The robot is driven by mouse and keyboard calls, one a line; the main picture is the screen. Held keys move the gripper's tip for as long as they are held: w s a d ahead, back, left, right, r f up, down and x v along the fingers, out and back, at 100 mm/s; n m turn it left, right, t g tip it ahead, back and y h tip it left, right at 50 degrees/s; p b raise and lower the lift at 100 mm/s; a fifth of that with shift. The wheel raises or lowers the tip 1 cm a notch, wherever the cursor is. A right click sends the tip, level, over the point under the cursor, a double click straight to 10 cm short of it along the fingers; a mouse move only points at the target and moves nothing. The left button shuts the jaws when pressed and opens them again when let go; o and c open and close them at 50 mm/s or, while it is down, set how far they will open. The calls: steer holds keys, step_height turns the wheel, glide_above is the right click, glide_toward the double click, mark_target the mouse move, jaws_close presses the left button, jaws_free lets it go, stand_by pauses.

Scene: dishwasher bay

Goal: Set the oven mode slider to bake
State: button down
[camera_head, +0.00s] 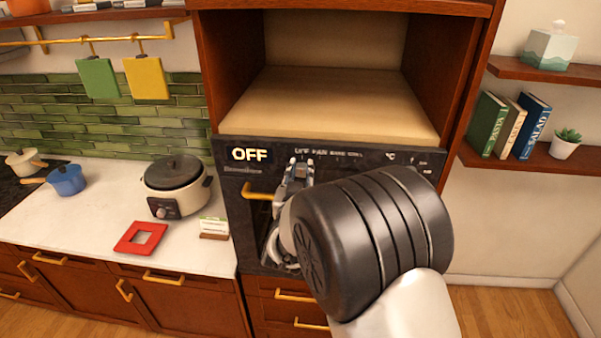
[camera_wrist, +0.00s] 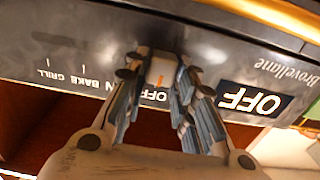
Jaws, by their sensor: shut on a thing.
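The oven (camera_head: 232,215) has a dark control panel with a lit display (camera_head: 250,154) reading OFF. The wrist view shows the panel upside down. There the slider knob (camera_wrist: 162,66) is a small pale block with an orange mark, in line with the OFF label. The BAKE label (camera_wrist: 90,80) and GRILL label (camera_wrist: 43,75) lie to its left in that view, BAKE nearer the knob. My gripper (camera_wrist: 159,74) is shut on the knob, one finger on each side. In the head view my gripper (camera_head: 301,166) is at the panel; my arm hides much of the oven front.
An open wooden niche (camera_head: 330,100) is above the oven. A gold oven handle (camera_head: 257,192) sticks out below the panel, left of my gripper. The counter (camera_head: 105,190) on the left holds a cooker (camera_head: 175,185) and a red square trivet (camera_head: 141,238).

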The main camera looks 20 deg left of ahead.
mark_target(336, 166)
steer(key=d+b, duration=0.1)
steer(key=d, duration=0.1)
steer(key=w+d+b, duration=0.1)
steer(key=d+b, duration=0.1)
steer(key=d, duration=0.1)
steer(key=w+d+b, duration=0.1)
steer(key=d+b, duration=0.1)
steer(key=d, duration=0.1)
steer(key=shift+f, duration=0.1)
steer(key=shift+d, duration=0.45)
steer(key=shift+r, duration=0.2)
steer(key=c, duration=1.3)
jaws_free()
